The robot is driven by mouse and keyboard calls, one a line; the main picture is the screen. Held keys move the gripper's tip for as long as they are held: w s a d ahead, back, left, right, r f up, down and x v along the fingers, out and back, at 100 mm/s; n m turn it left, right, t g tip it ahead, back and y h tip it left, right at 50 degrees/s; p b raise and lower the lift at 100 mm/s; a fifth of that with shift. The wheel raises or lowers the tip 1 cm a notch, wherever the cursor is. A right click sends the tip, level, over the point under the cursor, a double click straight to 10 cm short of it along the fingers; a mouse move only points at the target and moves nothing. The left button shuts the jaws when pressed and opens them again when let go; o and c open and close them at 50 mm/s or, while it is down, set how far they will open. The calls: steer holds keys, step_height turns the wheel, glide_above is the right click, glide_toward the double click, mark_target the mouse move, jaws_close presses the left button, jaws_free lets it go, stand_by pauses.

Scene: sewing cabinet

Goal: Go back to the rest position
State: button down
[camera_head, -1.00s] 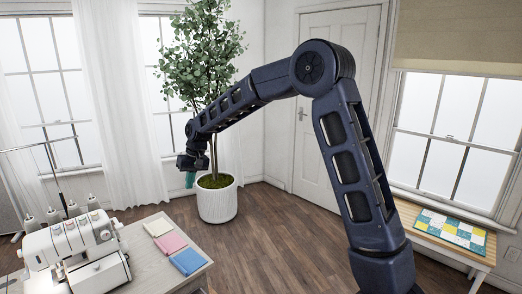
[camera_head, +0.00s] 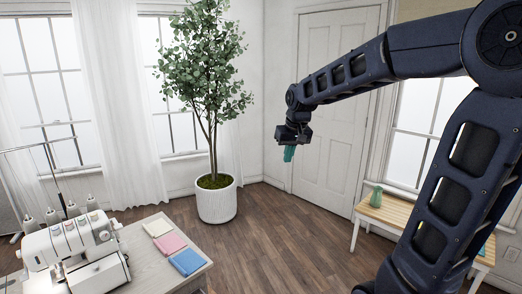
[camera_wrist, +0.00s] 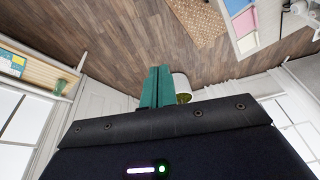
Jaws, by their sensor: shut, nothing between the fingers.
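My gripper (camera_head: 289,153) hangs in the air in the head view, in front of the white door. Its teal fingers point down and are together with nothing between them. The fingers also show in the wrist view (camera_wrist: 156,88), side by side above the wood floor. My dark blue arm reaches in from the right side of the head view and hides part of the right window and bench.
A potted tree (camera_head: 216,203) stands left of my gripper. A table (camera_head: 160,265) at lower left holds a sewing machine (camera_head: 75,255) and folded cloths (camera_head: 172,243). A wooden bench (camera_head: 385,212) with a green vase (camera_head: 376,196) stands at right. The middle floor is clear.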

steer(key=s+d+f+m+t, duration=0.1)
steer(key=s+d, duration=0.8)
steer(key=s+d+f+m+h, duration=0.1)
steer(key=s+d+f+m, duration=0.1)
steer(key=s+d, duration=0.6)
steer(key=shift+s+d+m+t+h, duration=0.3)
steer(key=shift+s+d+t, duration=0.1)
steer(key=shift+d, duration=0.45)
steer(key=shift+w+r, duration=0.1)
